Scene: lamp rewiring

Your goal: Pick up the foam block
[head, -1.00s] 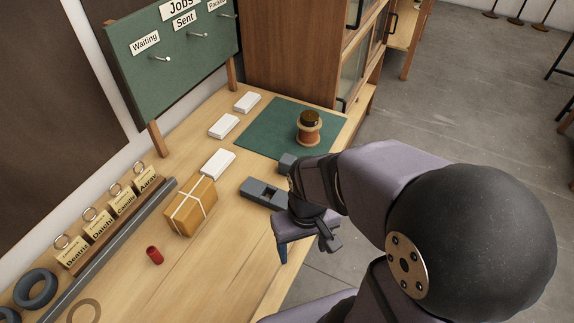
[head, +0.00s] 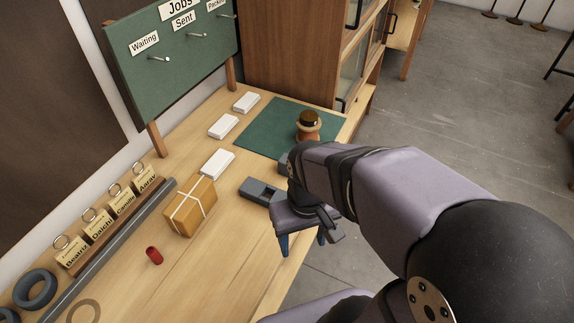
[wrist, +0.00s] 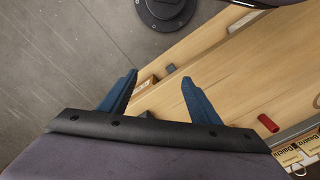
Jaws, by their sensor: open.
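No object is clearly recognisable as the foam block. A dark grey block with a recess in its top (head: 262,192) lies on the bench, partly behind my wrist in the head view. A smaller dark grey piece (head: 284,162) at the mat's front edge is partly hidden by my arm. I cannot tell whether either is foam. My gripper (head: 303,243) is open, its blue fingers pointing down near the bench's right edge, nearer the camera than the recessed block. In the wrist view my gripper (wrist: 160,76) has nothing between its fingertips that I can see gripped.
A string-tied parcel (head: 189,206), a red cylinder (head: 154,256) and white boxes (head: 217,163) lie on the bench. A copper-coloured spool (head: 307,130) stands on the green mat (head: 262,117). A long grey bar (head: 108,247) runs along the left. Bare wood lies right of the red cylinder.

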